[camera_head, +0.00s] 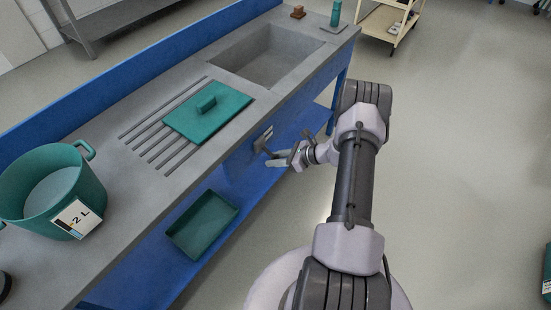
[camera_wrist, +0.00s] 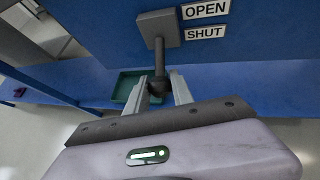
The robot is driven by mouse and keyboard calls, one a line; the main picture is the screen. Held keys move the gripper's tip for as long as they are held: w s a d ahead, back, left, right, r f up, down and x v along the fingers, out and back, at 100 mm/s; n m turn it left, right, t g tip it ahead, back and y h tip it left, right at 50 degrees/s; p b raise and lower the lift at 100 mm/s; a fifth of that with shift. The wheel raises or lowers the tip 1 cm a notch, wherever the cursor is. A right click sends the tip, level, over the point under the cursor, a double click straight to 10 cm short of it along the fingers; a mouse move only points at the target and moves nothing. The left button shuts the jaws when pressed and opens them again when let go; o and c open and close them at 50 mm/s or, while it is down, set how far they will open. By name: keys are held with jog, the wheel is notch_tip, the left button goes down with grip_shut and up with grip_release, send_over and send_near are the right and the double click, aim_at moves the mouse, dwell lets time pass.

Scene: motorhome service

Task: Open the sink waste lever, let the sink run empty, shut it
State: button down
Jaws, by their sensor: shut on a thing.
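The waste lever (camera_wrist: 160,58) is a dark bar with a round knob, hanging from a grey box (camera_wrist: 158,27) on the blue panel. In the wrist view it points down the picture, away from the OPEN (camera_wrist: 205,9) and SHUT (camera_wrist: 205,31) labels to its right. I cannot tell which setting it is in. My gripper (camera_wrist: 158,92) is shut on the knob, with one finger on each side. In the head view my gripper (camera_head: 279,157) is at the counter's front, by the lever box (camera_head: 264,138). The sink (camera_head: 265,57) shows a grey interior; I make out no water surface.
A teal lid or board (camera_head: 207,112) with a handle lies on the ribbed drainer. A teal pot (camera_head: 50,190) with a "2 L" label stands at the left. A green tray (camera_head: 203,224) is on the blue lower shelf.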

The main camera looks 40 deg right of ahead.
dwell(0.4)
jog(key=c, duration=1.1)
grip_release()
jog(key=p+v, duration=0.6)
jog(key=v, duration=1.1)
jog(key=shift+s, duration=0.2)
